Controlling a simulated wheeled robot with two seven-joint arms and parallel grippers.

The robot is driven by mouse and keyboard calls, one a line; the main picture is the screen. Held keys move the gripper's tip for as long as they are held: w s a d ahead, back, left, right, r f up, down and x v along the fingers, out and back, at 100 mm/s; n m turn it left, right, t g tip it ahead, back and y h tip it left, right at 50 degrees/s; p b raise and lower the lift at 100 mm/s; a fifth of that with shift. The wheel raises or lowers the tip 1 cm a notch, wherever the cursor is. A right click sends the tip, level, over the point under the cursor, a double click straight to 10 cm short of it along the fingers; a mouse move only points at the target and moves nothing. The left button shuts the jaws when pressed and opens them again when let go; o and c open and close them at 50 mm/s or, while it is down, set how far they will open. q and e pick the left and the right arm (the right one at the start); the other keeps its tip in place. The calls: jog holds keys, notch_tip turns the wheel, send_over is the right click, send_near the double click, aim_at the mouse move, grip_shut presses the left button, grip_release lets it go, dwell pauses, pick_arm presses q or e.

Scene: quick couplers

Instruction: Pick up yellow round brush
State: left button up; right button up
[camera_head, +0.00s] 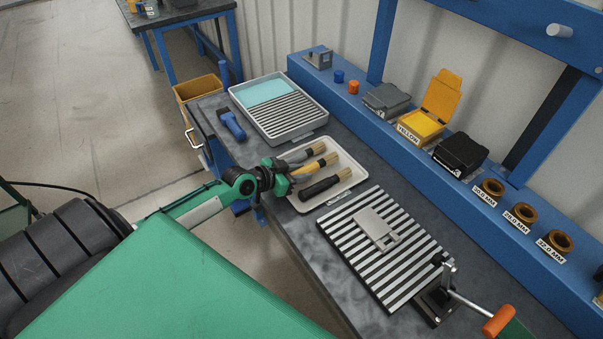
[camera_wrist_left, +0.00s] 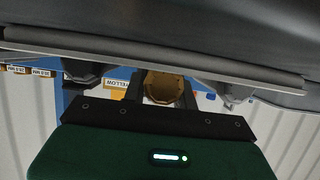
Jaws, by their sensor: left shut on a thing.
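The yellow round brush (camera_head: 312,165) has a yellow handle and pale bristles. It is the middle one of three brushes at a cream tray (camera_head: 349,190) on the bench in the head view. My left gripper (camera_head: 287,178) reaches in over the tray's left side and is shut on the yellow brush's handle end. I cannot tell whether the brush is clear of the tray. A grey-handled brush (camera_head: 298,156) lies behind it and a black-handled brush (camera_head: 321,187) in front. My right gripper is not in view.
A grey bin (camera_head: 313,122) with a teal panel stands behind the tray. A blue tool (camera_head: 231,124) lies to its left. A slotted plate (camera_head: 345,238) and a clamp (camera_head: 434,300) are in front. A blue shelf holds a yellow box (camera_head: 422,125), dark boxes and brass rings.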

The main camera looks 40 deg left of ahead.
pick_arm(q)
notch_tip(320, 180, up, 19)
jog(key=b, duration=0.1)
jog(key=shift+b, duration=0.3)
jog(key=o, duration=0.5)
jog(key=shift+r, duration=0.1)
jog(key=shift+c, duration=0.2)
grip_shut()
